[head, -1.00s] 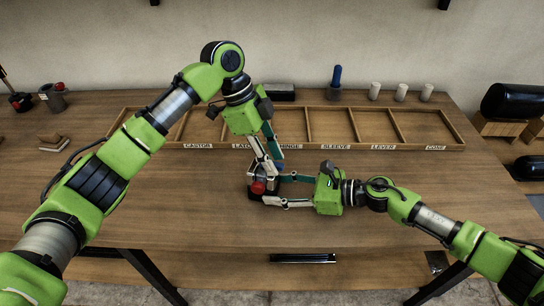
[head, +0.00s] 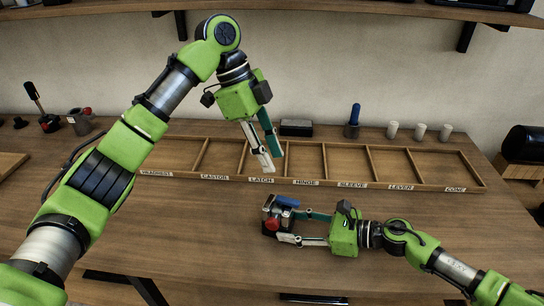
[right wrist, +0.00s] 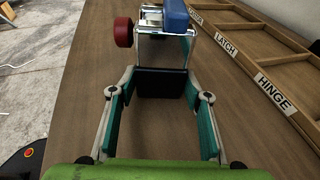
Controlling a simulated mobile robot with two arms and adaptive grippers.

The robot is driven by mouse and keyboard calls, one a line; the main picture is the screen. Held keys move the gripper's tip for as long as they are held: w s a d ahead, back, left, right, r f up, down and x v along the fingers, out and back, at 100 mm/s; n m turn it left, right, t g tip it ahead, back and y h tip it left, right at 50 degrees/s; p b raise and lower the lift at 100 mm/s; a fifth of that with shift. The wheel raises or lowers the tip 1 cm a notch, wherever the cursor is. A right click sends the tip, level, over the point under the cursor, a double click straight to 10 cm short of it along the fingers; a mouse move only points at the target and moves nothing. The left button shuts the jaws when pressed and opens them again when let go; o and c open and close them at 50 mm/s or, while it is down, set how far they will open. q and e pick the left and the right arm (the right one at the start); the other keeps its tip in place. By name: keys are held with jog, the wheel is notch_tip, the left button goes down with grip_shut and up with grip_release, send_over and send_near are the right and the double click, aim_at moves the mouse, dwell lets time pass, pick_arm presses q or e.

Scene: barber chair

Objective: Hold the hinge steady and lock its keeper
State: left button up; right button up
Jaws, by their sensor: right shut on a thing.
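The hinge (head: 272,213) is a small dark block with a metal frame, a red knob (head: 271,224) and a blue lever (head: 287,201). It is at the front middle of the table. My right gripper (head: 285,226) is shut on its black base (right wrist: 163,83), one finger at each side. In the right wrist view the metal frame (right wrist: 152,50) rises above the base, with the red knob (right wrist: 123,32) to the left and the blue lever (right wrist: 174,15) on top. My left gripper (head: 273,164) is above and behind the hinge, apart from it, open and empty.
A wooden tray (head: 335,184) with labelled, empty-looking compartments lies behind the hinge. Behind it stand a black box (head: 296,127), a blue-handled tool (head: 353,120) and several white cylinders (head: 419,131). The table left of the hinge is clear.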

jog(key=o, duration=0.9)
